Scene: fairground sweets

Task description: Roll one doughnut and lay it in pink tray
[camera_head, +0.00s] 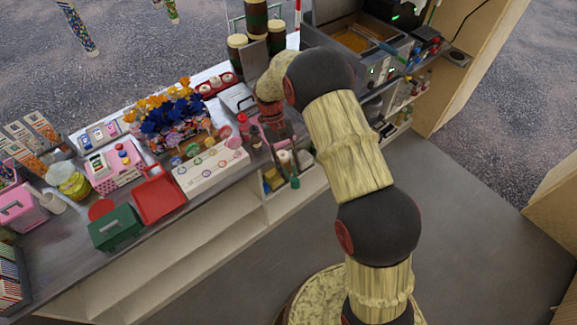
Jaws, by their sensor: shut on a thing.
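My gripper (288,160) hangs at the front edge of the counter, in the middle of the view. It is shut on a slim item with a green end (295,182), small and partly hidden, so I cannot tell exactly what it is. A pink basket-like tray (128,180) stands on the counter to the left, with small items in it. A pink box with a handle (20,212) stands at the far left. I cannot clearly pick out a doughnut. A white board (212,181) with several small round coloured things lies left of my gripper.
A red tray (160,197) and a green box (115,228) stand near the counter's front edge. Blue and orange wrapped sweets (170,112) crowd behind. A metal fryer-like unit with a golden interior (355,40) is at the back right. The floor (465,200) is clear at right.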

